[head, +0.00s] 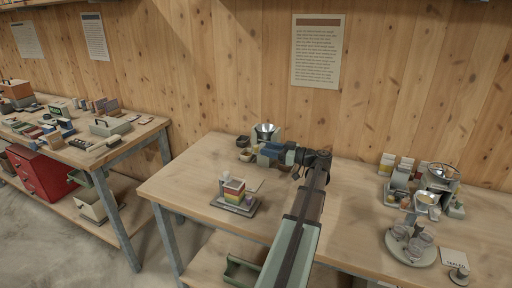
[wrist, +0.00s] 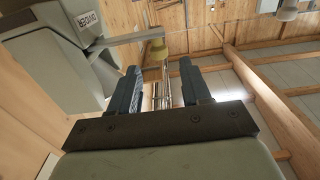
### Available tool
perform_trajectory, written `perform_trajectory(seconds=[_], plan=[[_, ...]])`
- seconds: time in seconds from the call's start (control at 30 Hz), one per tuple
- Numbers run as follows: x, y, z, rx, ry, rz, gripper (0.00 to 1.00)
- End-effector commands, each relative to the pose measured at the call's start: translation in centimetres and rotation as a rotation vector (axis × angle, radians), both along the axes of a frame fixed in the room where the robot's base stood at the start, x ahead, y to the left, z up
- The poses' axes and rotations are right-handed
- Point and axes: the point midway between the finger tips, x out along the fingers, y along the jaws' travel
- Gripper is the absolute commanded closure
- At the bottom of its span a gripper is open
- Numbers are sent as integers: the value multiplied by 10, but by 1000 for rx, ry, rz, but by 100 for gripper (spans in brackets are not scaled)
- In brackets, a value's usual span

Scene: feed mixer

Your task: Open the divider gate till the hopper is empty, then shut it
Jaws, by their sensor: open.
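The feed mixer (head: 275,136) stands at the back of the middle table, with a shiny metal funnel-shaped hopper (head: 267,128) on top. In the wrist view its grey-green housing (wrist: 55,60) fills the upper left and carries a small label, partly legible as "DIVID". A light arm runs from the housing to a yellowish knob (wrist: 158,48), likely the divider gate's handle. My gripper (head: 262,153) is beside the mixer's front. In the wrist view my gripper (wrist: 160,85) is open, its two blue fingers apart, and the knob appears between and beyond their tips. I cannot see the hopper's contents.
Small dark and pale cups (head: 244,148) stand left of the mixer. Metal bowls and a machine (head: 438,178) stand at the right. The table's middle left is mostly clear.

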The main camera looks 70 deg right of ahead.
Motion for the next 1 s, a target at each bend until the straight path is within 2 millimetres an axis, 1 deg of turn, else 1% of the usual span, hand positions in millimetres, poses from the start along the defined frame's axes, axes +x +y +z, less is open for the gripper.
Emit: perform_trajectory(seconds=[0.03, 0.2, 0.3, 0.4, 0.57, 0.83, 0.87, 1.0], plan=[[10, 1, 0, 0, 0, 3, 53], [35, 0, 0, 0, 0, 2, 53], [47, 0, 0, 0, 0, 1, 53], [54, 0, 0, 0, 0, 1, 53], [60, 0, 0, 0, 0, 0, 53], [61, 0, 0, 0, 0, -1, 53], [61, 0, 0, 0, 0, -1, 54], [61, 0, 0, 0, 0, 0, 68]])
